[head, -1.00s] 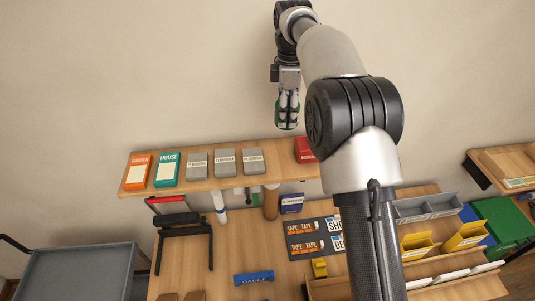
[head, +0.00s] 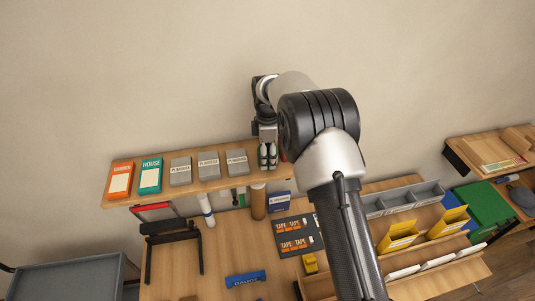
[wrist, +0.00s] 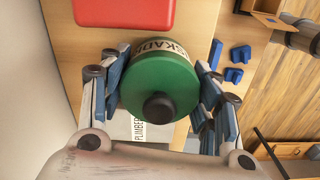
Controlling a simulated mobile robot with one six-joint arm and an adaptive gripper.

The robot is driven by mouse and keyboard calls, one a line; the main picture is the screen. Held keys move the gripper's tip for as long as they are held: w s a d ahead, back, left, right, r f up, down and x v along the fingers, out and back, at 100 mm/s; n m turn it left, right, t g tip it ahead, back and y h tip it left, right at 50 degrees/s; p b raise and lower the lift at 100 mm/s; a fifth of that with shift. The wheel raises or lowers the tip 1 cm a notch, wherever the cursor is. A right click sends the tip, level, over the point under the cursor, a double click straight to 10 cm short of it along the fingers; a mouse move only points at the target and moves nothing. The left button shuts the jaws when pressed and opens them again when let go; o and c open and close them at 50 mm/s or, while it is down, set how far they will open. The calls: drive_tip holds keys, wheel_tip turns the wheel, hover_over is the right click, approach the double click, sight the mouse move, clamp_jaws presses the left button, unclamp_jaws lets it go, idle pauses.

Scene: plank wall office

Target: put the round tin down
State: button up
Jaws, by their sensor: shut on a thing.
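The round tin (wrist: 150,75) has a green lid with a dark knob and a pale labelled side. My gripper (wrist: 163,97) is shut on it, with a blue-padded finger on each side in the wrist view. In the head view, my gripper (head: 268,156) is low at the right part of the wooden wall shelf (head: 215,187), just right of the grey boxes. The fingers mostly hide the tin there. I cannot tell whether its base touches the shelf.
A red box (wrist: 125,10) is close on one side of the tin, and a grey box (wrist: 145,128) on the other. Grey boxes (head: 208,165), a teal box (head: 150,176) and an orange box (head: 120,180) line the shelf. A cluttered desk (head: 225,245) is below.

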drive_tip(key=shift+w+f, duration=0.1)
drive_tip(key=shift+f, duration=0.1)
drive_tip(key=shift+f, duration=0.2)
drive_tip(key=o, duration=1.3)
